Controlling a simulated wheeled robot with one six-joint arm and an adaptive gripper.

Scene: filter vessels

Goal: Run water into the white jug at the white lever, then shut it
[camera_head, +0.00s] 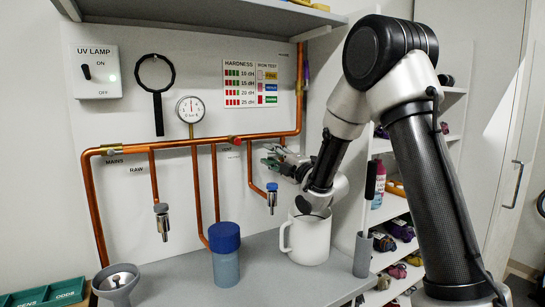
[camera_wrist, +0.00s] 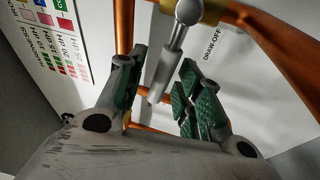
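The white jug (camera_head: 308,240) stands upright on the grey counter, its handle to the left. My forearm and wrist pass above it and hide part of its rim; its inside cannot be seen. My gripper (camera_head: 270,157) is at the wall pipes, behind and above the jug. In the wrist view my gripper (camera_wrist: 163,70) is open, with a green-padded finger on each side of a pale lever (camera_wrist: 166,62). The lever hangs from a round knob on a brass fitting beside the DRAW-OFF label. Gaps show between lever and pads. No water is visible.
A blue-topped tap (camera_head: 272,197) and a grey-topped tap (camera_head: 162,220) hang left of the jug. A blue-lidded vessel (camera_head: 225,255), a grey funnel (camera_head: 117,280) and a grey cylinder (camera_head: 362,255) stand on the counter (camera_head: 285,285). Copper pipes cross the wall. An overhead shelf (camera_head: 220,15) is above.

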